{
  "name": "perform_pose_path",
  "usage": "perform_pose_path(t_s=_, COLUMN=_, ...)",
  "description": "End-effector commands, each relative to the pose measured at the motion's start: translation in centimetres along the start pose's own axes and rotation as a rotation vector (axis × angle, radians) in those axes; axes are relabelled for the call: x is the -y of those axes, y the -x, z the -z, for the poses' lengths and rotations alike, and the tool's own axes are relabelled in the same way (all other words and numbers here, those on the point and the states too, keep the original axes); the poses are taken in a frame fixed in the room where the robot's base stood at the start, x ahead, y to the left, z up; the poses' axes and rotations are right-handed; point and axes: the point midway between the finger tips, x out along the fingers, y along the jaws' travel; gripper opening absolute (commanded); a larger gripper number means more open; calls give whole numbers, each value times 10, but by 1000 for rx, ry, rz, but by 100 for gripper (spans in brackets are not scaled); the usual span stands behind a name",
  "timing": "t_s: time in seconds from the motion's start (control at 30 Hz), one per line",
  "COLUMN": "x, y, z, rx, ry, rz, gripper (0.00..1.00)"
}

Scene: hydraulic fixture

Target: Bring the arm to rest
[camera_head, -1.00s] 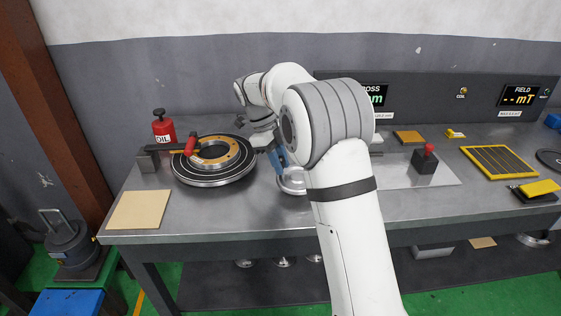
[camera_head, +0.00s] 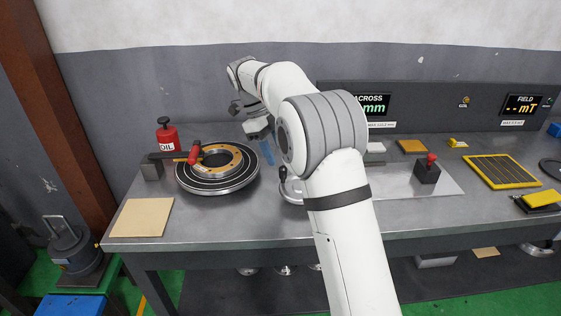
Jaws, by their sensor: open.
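My white and grey arm rises from the front of the bench and bends left at a large grey joint. My gripper (camera_head: 257,137) is at the far end, above the back of the bench, right of the round black turntable (camera_head: 218,188). It is small and partly hard to make out, but its jaws look empty. A blue piece (camera_head: 267,152) shows just below and to its right; I cannot tell exactly what it is. A round metal part with a black-knobbed lever (camera_head: 284,180) stands on the bench, partly hidden by my arm.
A brass-coloured ring and a red-handled tool (camera_head: 193,153) are on the turntable. A red oil can (camera_head: 167,135) stands behind it. A tan pad (camera_head: 142,217) lies front left. A red-knobbed black box (camera_head: 427,171) and yellow-framed tray (camera_head: 501,171) are right. A display panel (camera_head: 430,106) backs the bench.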

Motion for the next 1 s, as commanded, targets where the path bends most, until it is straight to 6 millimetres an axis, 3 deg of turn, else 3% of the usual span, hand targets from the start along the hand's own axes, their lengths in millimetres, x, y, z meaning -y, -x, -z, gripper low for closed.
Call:
perform_pose_path(t_s=0.13, x=0, y=11, z=0, rx=1, ry=0, rz=0, gripper=43)
perform_pose_path(t_s=0.43, x=0, y=12, z=1, rx=0, ry=1, rz=-1, gripper=43)
perform_pose_path(t_s=0.57, x=-3, y=16, z=12, rx=17, ry=63, rz=2, gripper=43)
perform_pose_path(t_s=0.77, x=-21, y=23, z=68, rx=104, ry=406, rz=34, gripper=43)
perform_pose_path(t_s=1.0, x=-64, y=12, z=142, rx=204, ry=927, rz=153, gripper=43)
